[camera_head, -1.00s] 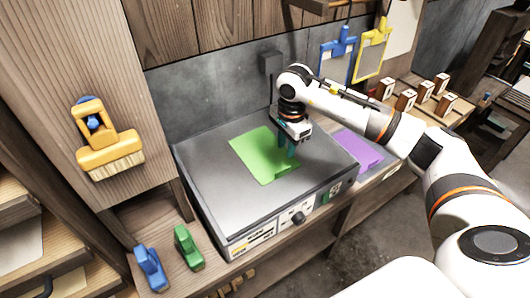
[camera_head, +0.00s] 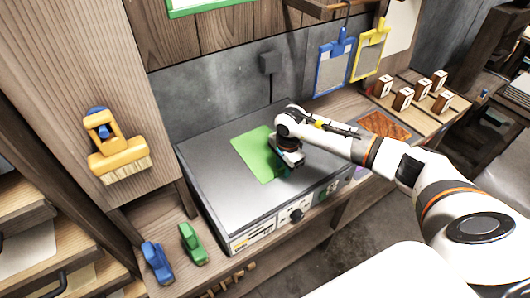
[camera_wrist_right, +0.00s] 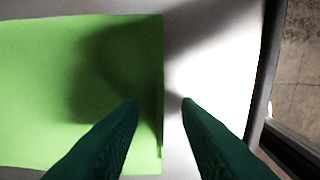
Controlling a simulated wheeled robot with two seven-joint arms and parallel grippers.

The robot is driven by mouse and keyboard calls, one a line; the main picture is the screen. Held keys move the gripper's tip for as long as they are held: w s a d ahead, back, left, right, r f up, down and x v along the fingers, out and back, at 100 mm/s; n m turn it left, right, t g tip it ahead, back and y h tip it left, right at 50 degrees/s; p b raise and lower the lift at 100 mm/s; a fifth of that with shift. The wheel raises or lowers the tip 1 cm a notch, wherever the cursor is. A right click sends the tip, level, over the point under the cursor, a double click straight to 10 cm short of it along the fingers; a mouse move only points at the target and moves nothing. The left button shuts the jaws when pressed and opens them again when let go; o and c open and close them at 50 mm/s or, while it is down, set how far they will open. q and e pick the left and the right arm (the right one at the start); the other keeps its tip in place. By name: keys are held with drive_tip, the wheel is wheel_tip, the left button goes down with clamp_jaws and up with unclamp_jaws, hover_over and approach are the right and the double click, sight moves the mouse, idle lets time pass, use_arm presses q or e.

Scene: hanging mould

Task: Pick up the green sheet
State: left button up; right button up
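The green sheet (camera_head: 255,152) lies flat on the grey metal top of a box-shaped device (camera_head: 215,180). My right gripper (camera_head: 282,174) is low over the sheet's front right part in the head view, and the wrist partly hides the sheet. In the right wrist view the green sheet (camera_wrist_right: 50,90) fills the left side. The two dark green fingers of my right gripper (camera_wrist_right: 161,100) are apart, one over the sheet and one beyond its edge. I cannot tell whether they touch the surface. My left gripper is not in view.
The device's front has a knob (camera_head: 296,215). A blue clip (camera_head: 157,262) and a green clip (camera_head: 193,243) stand on the bench at left. A yellow-handled brush (camera_head: 118,150) hangs on the cabinet. Blue (camera_head: 336,62) and yellow (camera_head: 370,50) clipped frames hang at the back.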

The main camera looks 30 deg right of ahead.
clamp_jaws()
wheel_tip(320, 180, up, 9)
drive_tip(key=b, duration=0.3)
drive_tip(key=shift+r+b, duration=0.3)
drive_tip(key=shift+r, duration=0.25)
